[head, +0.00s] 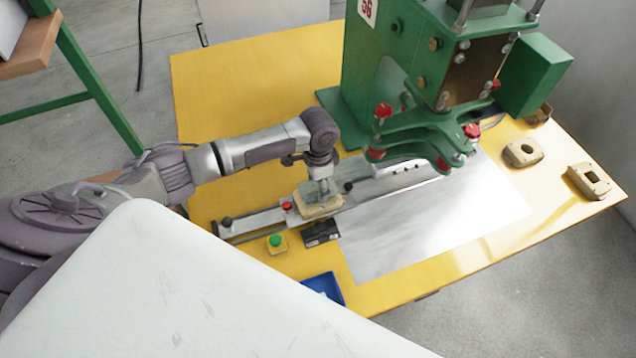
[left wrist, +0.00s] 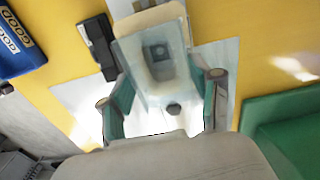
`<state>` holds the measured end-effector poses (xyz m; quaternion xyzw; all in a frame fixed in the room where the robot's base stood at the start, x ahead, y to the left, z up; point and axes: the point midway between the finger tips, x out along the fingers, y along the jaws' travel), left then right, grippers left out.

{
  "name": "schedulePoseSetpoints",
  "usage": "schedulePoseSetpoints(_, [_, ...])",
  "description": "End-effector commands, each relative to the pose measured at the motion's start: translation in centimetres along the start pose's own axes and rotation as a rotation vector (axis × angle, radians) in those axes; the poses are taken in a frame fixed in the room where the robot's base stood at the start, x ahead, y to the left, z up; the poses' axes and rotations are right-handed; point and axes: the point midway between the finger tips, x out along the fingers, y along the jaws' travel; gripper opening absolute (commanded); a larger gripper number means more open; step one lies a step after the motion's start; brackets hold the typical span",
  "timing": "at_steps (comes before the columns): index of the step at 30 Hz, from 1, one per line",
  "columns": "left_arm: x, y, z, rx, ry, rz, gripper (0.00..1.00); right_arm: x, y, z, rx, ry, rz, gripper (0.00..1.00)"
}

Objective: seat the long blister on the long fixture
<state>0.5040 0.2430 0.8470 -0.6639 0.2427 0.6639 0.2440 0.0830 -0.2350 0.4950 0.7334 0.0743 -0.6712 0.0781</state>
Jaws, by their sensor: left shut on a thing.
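The long blister (left wrist: 153,84) is a clear, pale tray with a small dark item seen through it. My left gripper (head: 323,194) is shut on it, with one green-padded finger on each side in the left wrist view (left wrist: 162,98). The tan long fixture (head: 318,211) sits on the metal slide, under the blister; its rounded end shows past the blister in the left wrist view (left wrist: 150,27). The blister is at or just above the fixture; I cannot tell whether it is seated. My right gripper is not in view.
The green press (head: 400,85) stands close behind, its red-knobbed head right of my gripper. Beside the slide (head: 253,221) are a green button box (head: 277,242), a black block (head: 320,233) and a blue bin (head: 326,286). Two tan fixtures (head: 523,153) (head: 590,182) lie at right.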

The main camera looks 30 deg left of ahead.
Motion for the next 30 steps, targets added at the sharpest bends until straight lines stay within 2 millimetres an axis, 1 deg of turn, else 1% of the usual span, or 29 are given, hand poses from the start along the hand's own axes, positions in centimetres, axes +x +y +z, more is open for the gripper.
schedulePoseSetpoints(16, [-0.06,-0.02,0.15,0.0,0.0,0.0,0.41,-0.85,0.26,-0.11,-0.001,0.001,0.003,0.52])
schedulePoseSetpoints(30, [0.03,-0.02,0.16,0.0,0.0,0.0,0.41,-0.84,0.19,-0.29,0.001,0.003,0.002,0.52])
